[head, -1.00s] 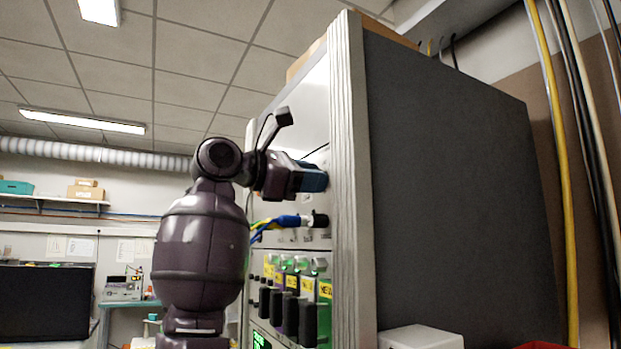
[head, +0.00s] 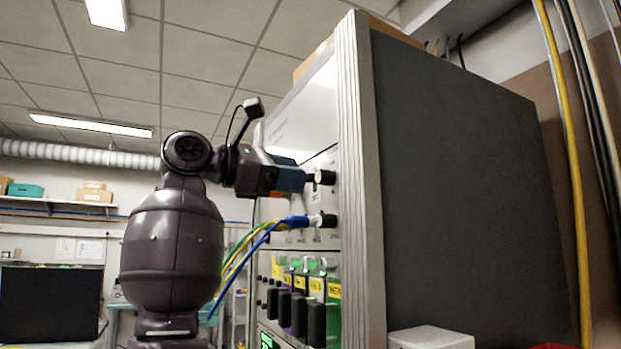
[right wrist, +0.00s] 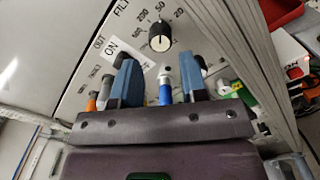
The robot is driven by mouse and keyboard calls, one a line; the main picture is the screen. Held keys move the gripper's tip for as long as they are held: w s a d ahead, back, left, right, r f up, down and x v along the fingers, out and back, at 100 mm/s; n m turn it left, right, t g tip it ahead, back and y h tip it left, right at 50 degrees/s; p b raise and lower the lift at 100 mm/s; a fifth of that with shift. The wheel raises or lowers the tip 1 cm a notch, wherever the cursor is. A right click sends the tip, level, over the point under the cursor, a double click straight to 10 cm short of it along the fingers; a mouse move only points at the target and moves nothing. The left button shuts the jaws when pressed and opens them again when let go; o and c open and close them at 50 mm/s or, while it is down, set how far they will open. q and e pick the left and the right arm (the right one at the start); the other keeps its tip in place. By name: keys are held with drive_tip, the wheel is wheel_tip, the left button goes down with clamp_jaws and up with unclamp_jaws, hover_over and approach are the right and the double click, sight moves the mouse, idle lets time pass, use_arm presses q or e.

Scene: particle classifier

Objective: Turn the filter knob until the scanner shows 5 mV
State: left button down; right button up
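The filter knob (right wrist: 160,37) is black with a white mark, on a pale panel with a printed scale. In the head view a black knob (head: 323,177) stands out from the cabinet front just past my right fingertips. My right gripper (head: 299,180) is open and empty. In the right wrist view its two blue fingers (right wrist: 161,72) are spread below the knob, apart from it. A green display (head: 266,341) shows at the bottom of the cabinet front in the head view. Its reading is cut off and unreadable, and I cannot tell if it is the scanner's. My left gripper is not in view.
A blue cable plug (right wrist: 165,90) sits below the knob, between the fingers in the wrist view. Yellow, green and blue cables (head: 245,243) hang from the panel. Several black sliders (head: 300,315) stick out lower down. A white box (head: 430,338) stands right of the cabinet.

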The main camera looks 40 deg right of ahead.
drive_tip(key=v, duration=0.5)
idle(0.4)
